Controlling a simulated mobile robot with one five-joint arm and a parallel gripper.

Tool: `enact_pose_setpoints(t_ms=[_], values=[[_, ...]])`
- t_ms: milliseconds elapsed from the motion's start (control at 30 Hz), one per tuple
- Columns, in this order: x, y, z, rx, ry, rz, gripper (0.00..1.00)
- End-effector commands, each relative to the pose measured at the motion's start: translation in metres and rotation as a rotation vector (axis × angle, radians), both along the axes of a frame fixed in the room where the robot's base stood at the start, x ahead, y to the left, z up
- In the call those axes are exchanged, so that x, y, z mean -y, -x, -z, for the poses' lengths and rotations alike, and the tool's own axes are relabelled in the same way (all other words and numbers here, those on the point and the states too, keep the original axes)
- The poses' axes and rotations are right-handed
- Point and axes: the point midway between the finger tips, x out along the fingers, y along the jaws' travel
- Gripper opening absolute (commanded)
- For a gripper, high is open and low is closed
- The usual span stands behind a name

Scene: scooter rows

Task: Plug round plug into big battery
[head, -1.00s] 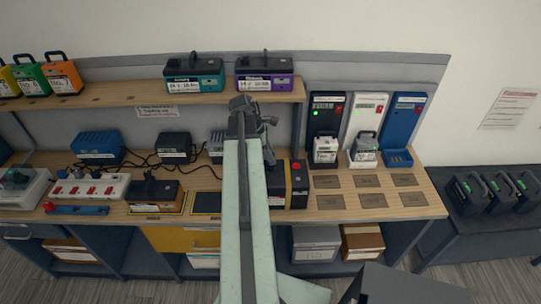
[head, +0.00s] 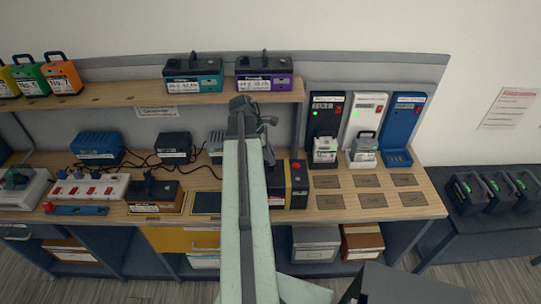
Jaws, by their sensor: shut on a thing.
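My arm reaches up the middle of the head view. Its dark far end shows above the bench, and my gripper's jaws are hidden behind the arm. I cannot see the round plug. A large black and yellow battery-like case (head: 296,186) with a red knob stands on the bench just right of my arm, its left part covered by it. Another large case, brown and black with a handle (head: 155,194), stands left of my arm.
Blue (head: 97,147) and black (head: 174,147) charger boxes with dark cables stand behind. A power strip (head: 91,187) lies at left. The upper shelf (head: 120,95) holds several batteries. Wall chargers (head: 325,115) and flat brown pads (head: 372,200) are at right.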

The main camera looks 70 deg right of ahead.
Motion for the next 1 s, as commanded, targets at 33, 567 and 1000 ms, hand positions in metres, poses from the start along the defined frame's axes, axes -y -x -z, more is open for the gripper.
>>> enact_pose_setpoints(t_ms=[33, 567, 1000], values=[[0.000, 0.000, 0.000, 0.000, 0.000, 0.000, 0.00], [0.000, 0.000, 0.010, 0.000, 0.000, -0.001, 0.00], [0.000, 0.000, 0.018, 0.000, 0.000, -0.001, 0.00]])
